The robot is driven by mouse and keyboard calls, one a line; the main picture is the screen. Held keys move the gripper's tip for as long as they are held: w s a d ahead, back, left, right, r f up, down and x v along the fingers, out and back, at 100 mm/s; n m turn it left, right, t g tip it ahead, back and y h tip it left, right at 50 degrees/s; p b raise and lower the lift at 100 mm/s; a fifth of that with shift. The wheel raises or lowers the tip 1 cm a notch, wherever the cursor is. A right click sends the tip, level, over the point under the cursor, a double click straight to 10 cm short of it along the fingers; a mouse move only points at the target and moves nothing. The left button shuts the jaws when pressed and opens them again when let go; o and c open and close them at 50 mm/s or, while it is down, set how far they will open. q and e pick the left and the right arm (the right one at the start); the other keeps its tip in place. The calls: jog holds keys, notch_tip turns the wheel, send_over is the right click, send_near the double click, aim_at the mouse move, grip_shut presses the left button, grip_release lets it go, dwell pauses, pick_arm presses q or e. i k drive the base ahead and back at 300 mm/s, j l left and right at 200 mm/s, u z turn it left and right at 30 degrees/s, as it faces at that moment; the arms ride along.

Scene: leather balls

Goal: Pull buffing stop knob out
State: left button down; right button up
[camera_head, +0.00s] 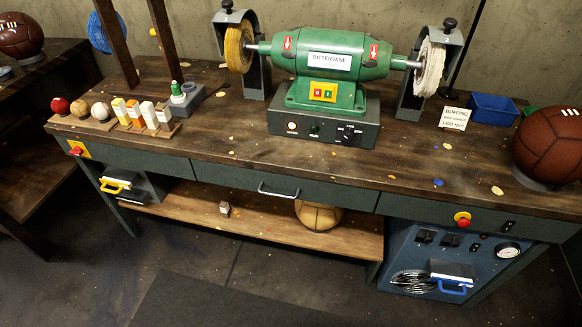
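A red mushroom-shaped knob (462,217) on a yellow base sits on the right front edge of the workbench, above the blue-grey cabinet. A second red knob (76,151) on a yellow plate sits on the left front edge. A small card reading "BUFFING" (455,118) stands on the bench top, behind the right knob; its smaller lines are hard to read. I cannot tell from this view whether either knob is pushed in or out. Neither of my grippers shows in the head view.
A green bench grinder (330,55) with two wheels stands at the back middle. A brown leather ball (548,147) sits at the right end, near a blue bin (493,108). A cabinet with a blue handle (452,285) and gauge (508,250) is below. The floor in front is clear.

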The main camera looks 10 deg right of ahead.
aim_at(463, 223)
jog(key=z, duration=1.75)
